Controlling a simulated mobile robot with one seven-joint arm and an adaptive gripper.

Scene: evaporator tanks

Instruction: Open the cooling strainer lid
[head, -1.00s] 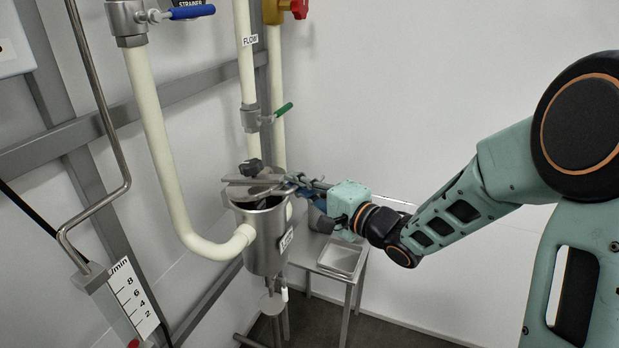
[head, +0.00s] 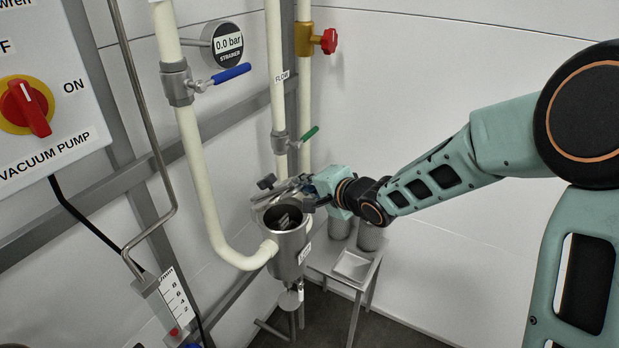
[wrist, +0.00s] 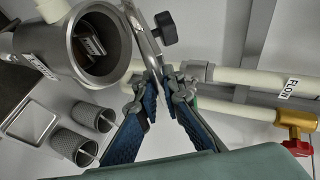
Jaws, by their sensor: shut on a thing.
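The cooling strainer (head: 289,250) is a metal cup on a pipe, left of my gripper in the head view. Its mouth is uncovered, and a pale metal piece shows inside in the wrist view (wrist: 90,42). The round lid (head: 268,198) stands tilted up at the back of the mouth. In the wrist view the lid (wrist: 143,38) is seen nearly edge-on, with a black knob (wrist: 165,29) on its outer face. My gripper (head: 308,190) is shut on the lid's edge, and its blue fingers (wrist: 160,86) pinch it in the wrist view.
A small metal table with a shallow tray (head: 353,266) and two mesh cylinders (wrist: 95,115) stands to the right. A blue-handled valve (head: 230,74), green-handled valve (head: 309,134) and red-knobbed valve (head: 328,41) sit on pipes above. The vacuum pump box (head: 75,108) is at left.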

